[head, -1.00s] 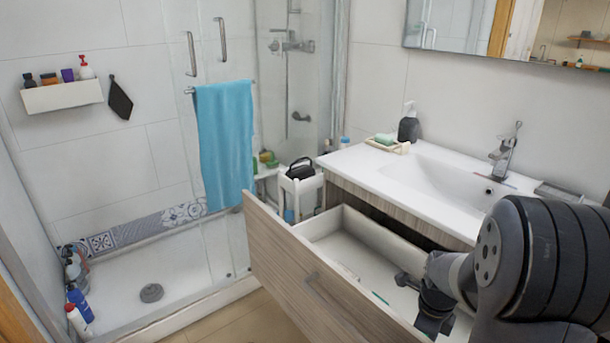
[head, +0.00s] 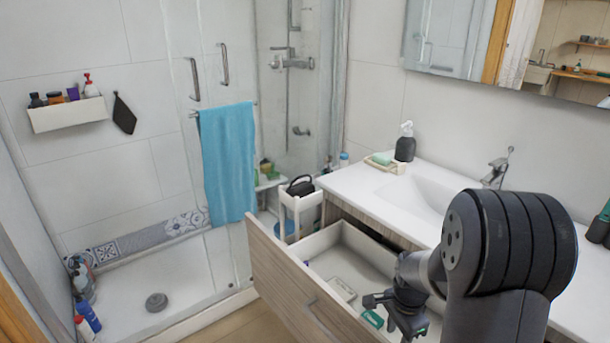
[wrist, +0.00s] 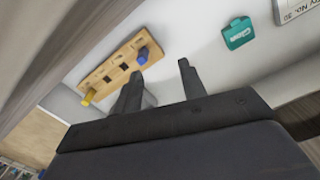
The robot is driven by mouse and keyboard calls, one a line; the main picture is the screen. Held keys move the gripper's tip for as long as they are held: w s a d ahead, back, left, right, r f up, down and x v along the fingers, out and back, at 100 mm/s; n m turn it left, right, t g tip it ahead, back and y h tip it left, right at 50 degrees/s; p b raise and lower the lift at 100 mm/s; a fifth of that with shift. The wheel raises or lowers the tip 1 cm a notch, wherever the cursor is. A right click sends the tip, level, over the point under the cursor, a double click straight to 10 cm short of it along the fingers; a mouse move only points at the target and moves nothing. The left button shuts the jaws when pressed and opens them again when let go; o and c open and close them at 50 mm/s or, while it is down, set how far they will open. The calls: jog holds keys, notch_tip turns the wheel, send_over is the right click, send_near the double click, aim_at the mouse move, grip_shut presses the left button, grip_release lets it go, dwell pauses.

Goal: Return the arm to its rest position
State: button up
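My gripper (head: 384,308) is over the open drawer (head: 283,283) under the sink, with my dark arm coming in from the right. In the wrist view my gripper (wrist: 160,88) has its two fingers apart with nothing between them. Beyond the fingers, on the drawer's pale floor, lie a wooden holder (wrist: 110,68) with a blue and a yellow piece in it, and a small green box (wrist: 238,33). A green item (head: 372,318) also shows beside my gripper in the head view.
The drawer's wooden front is close to my gripper. A white counter (head: 345,183) with a sink is behind it. A slim white cart (head: 298,210) stands beyond the drawer. A blue towel (head: 228,160) hangs on the shower door. A white labelled thing (wrist: 292,8) lies top right.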

jog(key=w+a+r+n+p, duration=0.1)
jog(key=a+r+n+p, duration=0.2)
jog(key=r+n+p, duration=0.4)
jog(key=w+a+r+n+p, duration=0.1)
jog(key=a+r+n+p, duration=0.2)
jog(key=r+n+p, duration=0.4)
jog(key=r+p, duration=0.1)
jog(key=p, duration=0.3)
jog(key=shift+w+a, duration=0.2)
jog(key=shift+w, duration=0.15)
jog(key=shift+s, duration=0.15)
